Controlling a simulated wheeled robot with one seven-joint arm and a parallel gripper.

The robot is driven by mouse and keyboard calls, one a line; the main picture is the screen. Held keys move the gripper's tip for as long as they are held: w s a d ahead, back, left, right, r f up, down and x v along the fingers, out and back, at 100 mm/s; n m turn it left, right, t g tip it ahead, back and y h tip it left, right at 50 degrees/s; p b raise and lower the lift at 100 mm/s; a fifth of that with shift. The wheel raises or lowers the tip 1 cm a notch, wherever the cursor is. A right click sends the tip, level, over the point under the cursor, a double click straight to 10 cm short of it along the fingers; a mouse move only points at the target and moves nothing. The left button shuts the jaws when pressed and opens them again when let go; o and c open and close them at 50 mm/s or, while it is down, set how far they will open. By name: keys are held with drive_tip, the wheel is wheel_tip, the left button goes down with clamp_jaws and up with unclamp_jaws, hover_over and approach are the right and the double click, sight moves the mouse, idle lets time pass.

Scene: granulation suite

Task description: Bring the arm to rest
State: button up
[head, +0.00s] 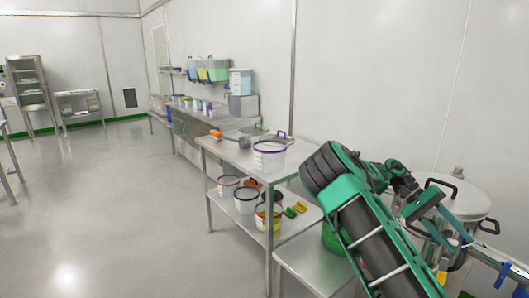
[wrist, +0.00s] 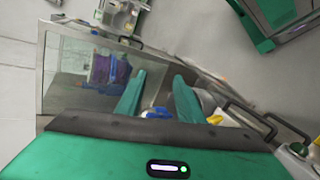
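My arm rises from the lower right of the head view and bends over to the right. My gripper (head: 440,218) hangs in front of a steel vessel with a round lid and black handles (head: 462,195). In the wrist view my gripper (wrist: 159,88) has two green fingers standing apart, with no object seen held between them. The fingers point toward a shiny steel surface (wrist: 60,85), and whether they touch anything is unclear. Part of the vessel is hidden behind my arm.
A steel table (head: 225,150) left of my arm carries a white tub with a purple rim (head: 269,157) and an orange-handled tool (head: 230,139). Its lower shelf holds several tubs. A low steel surface (head: 310,270) lies close to my arm. Open floor (head: 110,200) spreads left.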

drive_tip(key=s+r+t+y, duration=0.1)
drive_tip(key=s+t+y, duration=0.35)
drive_tip(key=s, duration=0.95)
drive_tip(key=s+a+r+n+t+y, duration=0.2)
drive_tip(key=s+a+t, duration=0.4)
drive_tip(key=s+a, duration=0.7)
drive_tip(key=shift+s+r, duration=0.35)
drive_tip(key=shift+r, duration=0.1)
